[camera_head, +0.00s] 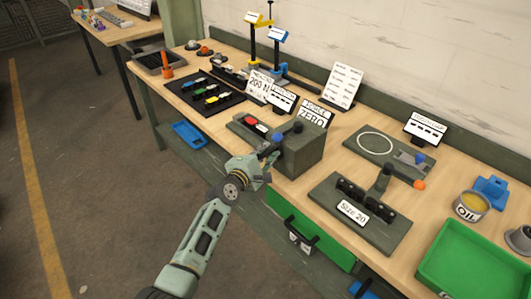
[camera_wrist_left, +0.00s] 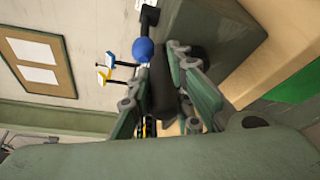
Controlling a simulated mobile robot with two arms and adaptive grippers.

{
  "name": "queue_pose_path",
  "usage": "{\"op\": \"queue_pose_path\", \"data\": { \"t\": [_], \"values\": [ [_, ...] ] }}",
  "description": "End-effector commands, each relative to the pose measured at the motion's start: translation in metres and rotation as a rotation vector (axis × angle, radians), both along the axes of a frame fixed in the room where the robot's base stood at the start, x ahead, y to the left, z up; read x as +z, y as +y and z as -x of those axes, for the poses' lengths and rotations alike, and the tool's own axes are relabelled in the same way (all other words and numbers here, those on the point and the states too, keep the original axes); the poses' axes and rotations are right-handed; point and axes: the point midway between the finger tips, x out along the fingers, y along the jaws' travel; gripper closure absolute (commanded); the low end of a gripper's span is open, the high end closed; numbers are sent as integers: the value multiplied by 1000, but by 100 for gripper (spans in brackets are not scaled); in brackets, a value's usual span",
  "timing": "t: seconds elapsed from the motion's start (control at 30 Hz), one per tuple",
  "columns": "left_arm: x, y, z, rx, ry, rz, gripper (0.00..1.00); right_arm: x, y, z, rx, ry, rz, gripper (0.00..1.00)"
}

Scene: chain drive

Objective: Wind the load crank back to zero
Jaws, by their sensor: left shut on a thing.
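The load crank's dark handle (camera_wrist_left: 163,92) sits between the fingers of my left gripper (camera_head: 264,163), which is shut on it. The left gripper also fills the left wrist view (camera_wrist_left: 160,84). A blue ball knob (camera_head: 276,137) stands just beyond the fingertips and shows in the wrist view (camera_wrist_left: 143,50). The crank is at the front of a grey-green box (camera_head: 302,155) on the workbench. A sign reading "ZERO" (camera_head: 313,115) stands behind that box. Most of the crank is hidden by the gripper in the head view. My right gripper is not in view.
A black tray with coloured parts (camera_head: 205,93) is to the left. Open floor lies left of the bench.

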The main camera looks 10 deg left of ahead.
Motion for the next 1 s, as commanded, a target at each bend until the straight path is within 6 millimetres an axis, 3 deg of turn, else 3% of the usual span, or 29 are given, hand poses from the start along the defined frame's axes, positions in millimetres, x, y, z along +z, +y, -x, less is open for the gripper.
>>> {"op": "queue_pose_path", "data": {
  "t": [0.23, 0.27, 0.43, 0.77, 1.0],
  "values": [
    [3, 4, -2, 8, -9, -3, 100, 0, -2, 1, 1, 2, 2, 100],
    [3, 4, -2, 8, -9, -3, 80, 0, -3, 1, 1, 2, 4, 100],
    [2, 3, -1, 6, -6, -2, 65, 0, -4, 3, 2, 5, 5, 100],
    [1, 1, 1, 3, -3, -2, 65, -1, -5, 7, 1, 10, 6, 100],
    [3, 7, 21, 3, -2, 0, 65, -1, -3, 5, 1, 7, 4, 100]
  ]
}}
